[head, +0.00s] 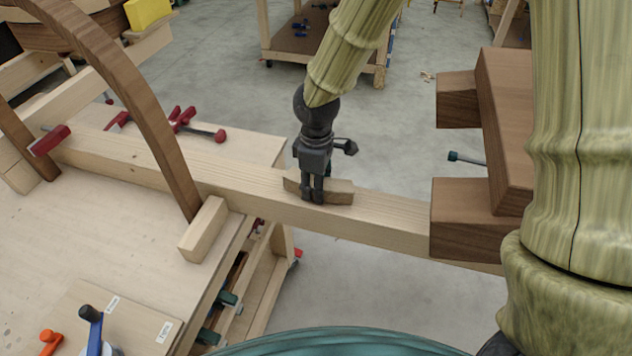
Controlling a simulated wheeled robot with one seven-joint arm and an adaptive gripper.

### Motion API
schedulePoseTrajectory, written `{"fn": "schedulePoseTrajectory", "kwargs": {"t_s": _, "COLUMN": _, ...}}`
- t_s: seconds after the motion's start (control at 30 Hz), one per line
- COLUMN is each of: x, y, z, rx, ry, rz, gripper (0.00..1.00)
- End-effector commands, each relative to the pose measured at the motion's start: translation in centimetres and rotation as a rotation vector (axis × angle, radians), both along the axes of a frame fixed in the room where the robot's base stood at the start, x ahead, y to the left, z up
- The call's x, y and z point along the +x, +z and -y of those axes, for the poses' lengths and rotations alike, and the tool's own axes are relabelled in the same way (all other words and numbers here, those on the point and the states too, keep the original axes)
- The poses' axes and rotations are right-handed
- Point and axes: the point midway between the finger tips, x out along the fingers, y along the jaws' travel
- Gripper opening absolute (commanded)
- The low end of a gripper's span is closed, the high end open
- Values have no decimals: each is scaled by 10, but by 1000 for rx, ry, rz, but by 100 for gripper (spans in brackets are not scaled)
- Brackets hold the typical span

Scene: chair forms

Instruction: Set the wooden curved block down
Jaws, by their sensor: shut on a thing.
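The wooden curved block (339,194) is a small, light-brown piece in the middle of the head view. It lies along a long pale beam (270,198), seemingly on or just above its top face; I cannot tell if it touches. My gripper (313,197) points down over the beam with its dark fingers shut on the block near its middle. The fingers hide part of the block, and its two ends show on either side.
A dark curved wooden strip (150,105) rises from the bench at left, beside a small pale block (204,230). Dark brown blocks (470,215) stand at the beam's right end. Red clamps (180,118) lie behind the beam. Several tools lie at the lower left.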

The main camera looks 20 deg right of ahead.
Motion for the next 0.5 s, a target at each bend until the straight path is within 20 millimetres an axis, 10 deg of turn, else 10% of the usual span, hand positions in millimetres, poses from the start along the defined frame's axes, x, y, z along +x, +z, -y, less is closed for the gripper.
{"fn": "schedulePoseTrajectory", "kwargs": {"t_s": 0.27, "x": 0, "y": -3, "z": 0, "rx": 0, "ry": 1, "rz": 0, "gripper": 10}}
{"fn": "schedulePoseTrajectory", "kwargs": {"t_s": 0.3, "x": 0, "y": -3, "z": 0, "rx": 0, "ry": 1, "rz": 0, "gripper": 44}}
{"fn": "schedulePoseTrajectory", "kwargs": {"t_s": 0.5, "x": 0, "y": -2, "z": 0, "rx": 0, "ry": 0, "rz": 0, "gripper": 60}}
